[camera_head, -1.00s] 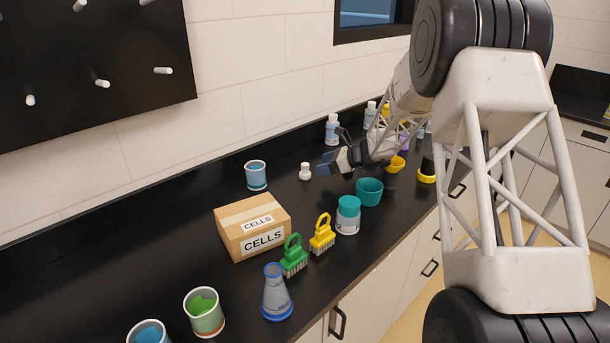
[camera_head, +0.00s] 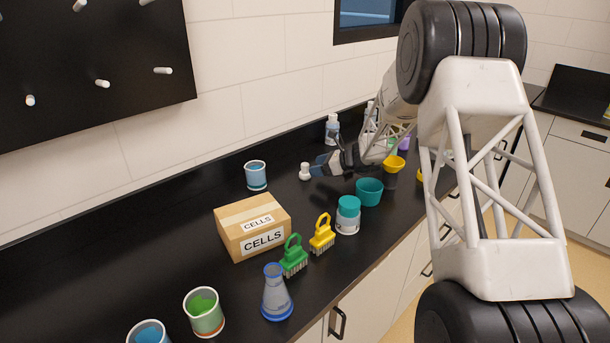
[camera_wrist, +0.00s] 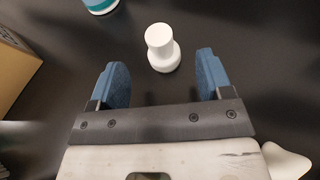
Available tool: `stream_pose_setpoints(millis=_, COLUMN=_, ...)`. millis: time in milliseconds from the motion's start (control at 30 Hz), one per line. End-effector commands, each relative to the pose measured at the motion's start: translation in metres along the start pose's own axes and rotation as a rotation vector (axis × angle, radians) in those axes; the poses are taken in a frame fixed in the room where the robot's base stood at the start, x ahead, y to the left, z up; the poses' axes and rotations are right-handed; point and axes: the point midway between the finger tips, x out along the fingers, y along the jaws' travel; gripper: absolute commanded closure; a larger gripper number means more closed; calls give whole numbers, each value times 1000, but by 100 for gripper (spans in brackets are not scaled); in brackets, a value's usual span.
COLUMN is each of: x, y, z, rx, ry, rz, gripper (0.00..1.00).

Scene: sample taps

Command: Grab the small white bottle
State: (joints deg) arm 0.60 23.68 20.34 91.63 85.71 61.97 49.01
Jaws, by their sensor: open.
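The small white bottle (camera_head: 305,172) stands upright on the black counter, behind and to the right of the cardboard box. In the wrist view the bottle (camera_wrist: 162,48) is just beyond the fingertips, between the lines of the two blue fingers and a little nearer the right one. My gripper (camera_head: 318,168) comes in from the right, low over the counter, with its fingertips close to the bottle. In the wrist view my gripper (camera_wrist: 162,72) is open and nothing is between its fingers.
A blue-labelled beaker (camera_head: 256,176) stands left of the bottle, and a cardboard box (camera_head: 252,228) labelled CELLS sits in front. A teal cup (camera_head: 369,192) and a teal-lidded jar (camera_head: 348,215) stand near the front edge. A bottle (camera_head: 332,130) stands behind my gripper.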

Motion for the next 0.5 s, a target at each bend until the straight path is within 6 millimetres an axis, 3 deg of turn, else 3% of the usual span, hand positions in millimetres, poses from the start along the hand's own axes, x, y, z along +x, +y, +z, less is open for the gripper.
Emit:
stream_pose_setpoints(millis=300, x=1, y=0, z=0, rx=0, ry=0, rz=0, gripper=27)
stream_pose_setpoints(millis=500, x=16, y=0, z=0, rx=-1, ry=1, rz=1, gripper=27)
